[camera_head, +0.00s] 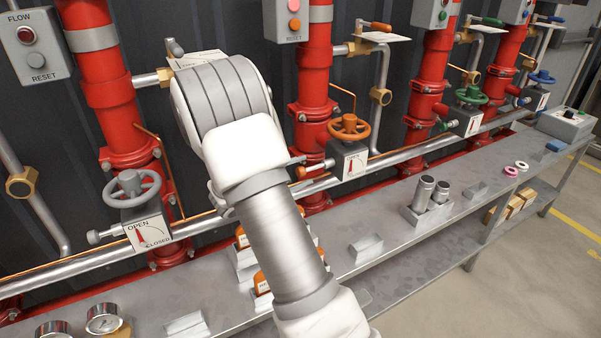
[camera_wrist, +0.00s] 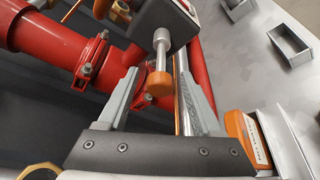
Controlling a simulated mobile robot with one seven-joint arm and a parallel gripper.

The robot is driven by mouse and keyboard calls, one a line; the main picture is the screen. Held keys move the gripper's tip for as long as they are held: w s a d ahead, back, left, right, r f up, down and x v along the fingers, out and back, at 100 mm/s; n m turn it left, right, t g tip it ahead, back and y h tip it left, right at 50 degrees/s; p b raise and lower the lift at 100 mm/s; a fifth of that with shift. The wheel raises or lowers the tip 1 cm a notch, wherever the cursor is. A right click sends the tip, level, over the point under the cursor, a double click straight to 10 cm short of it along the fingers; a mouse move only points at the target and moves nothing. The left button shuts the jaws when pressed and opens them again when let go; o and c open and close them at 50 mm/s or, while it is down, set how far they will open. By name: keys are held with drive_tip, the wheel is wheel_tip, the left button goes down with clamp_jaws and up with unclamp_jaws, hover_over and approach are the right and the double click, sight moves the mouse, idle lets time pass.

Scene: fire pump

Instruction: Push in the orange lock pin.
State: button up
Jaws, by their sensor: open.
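The orange lock pin (camera_wrist: 160,84) has a round orange knob on a silver shaft. In the wrist view it sticks out from a dark valve box (camera_wrist: 150,22). In the head view the pin (camera_head: 301,172) is at the left of the box under the orange handwheel (camera_head: 349,127). My gripper (camera_wrist: 158,78) is open and empty, with one finger on each side of the pin's knob in the wrist view. Whether a finger touches the knob I cannot tell. In the head view my arm hides most of the gripper.
Red pipes stand behind the valve, and a silver rail (camera_head: 405,153) runs along the wall. The grey bench (camera_head: 400,250) below holds gauges (camera_head: 103,319), metal cylinders (camera_head: 423,192) and orange-and-white boxes (camera_wrist: 247,140). Grey and green handwheels flank the orange one.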

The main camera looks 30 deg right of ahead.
clamp_jaws()
idle(1.3)
